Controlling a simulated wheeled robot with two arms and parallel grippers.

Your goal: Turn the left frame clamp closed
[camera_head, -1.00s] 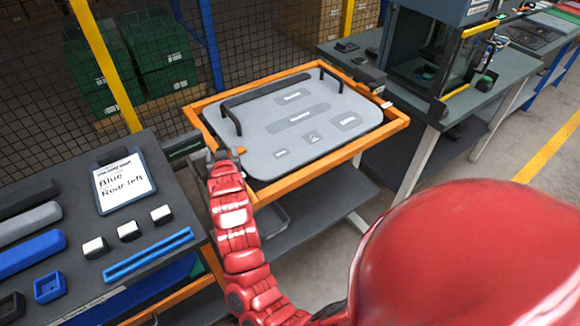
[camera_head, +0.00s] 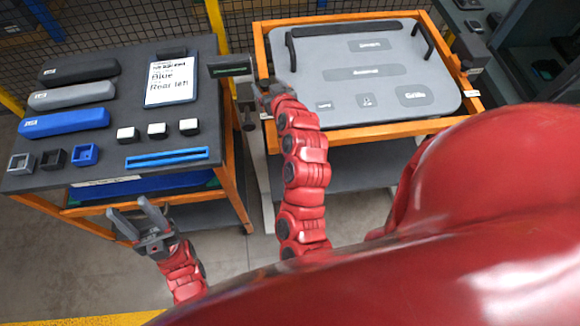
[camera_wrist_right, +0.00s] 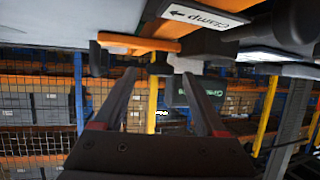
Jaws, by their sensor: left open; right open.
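The left frame clamp shows upside down in the right wrist view, with an orange lever (camera_wrist_right: 140,43) beside a dark body and a white "Clamp" label (camera_wrist_right: 205,16) with an arrow. My right gripper (camera_wrist_right: 160,75) is open, its two fingers pointing at the clamp, with the lever just beyond the tips; I cannot tell whether they touch. In the head view my right gripper (camera_head: 262,92) is at the left edge of the orange frame (camera_head: 262,50) and largely hides the clamp. My left gripper (camera_head: 140,220) is open and empty, low in front of the left table.
A grey panel (camera_head: 335,72) with black handles lies in the frame. A dark clamp-like block (camera_head: 468,50) is at the frame's right side. The left table (camera_head: 205,110) holds a sign (camera_head: 172,82), bars and small blocks. A small dark display (camera_head: 230,66) stands between table and frame.

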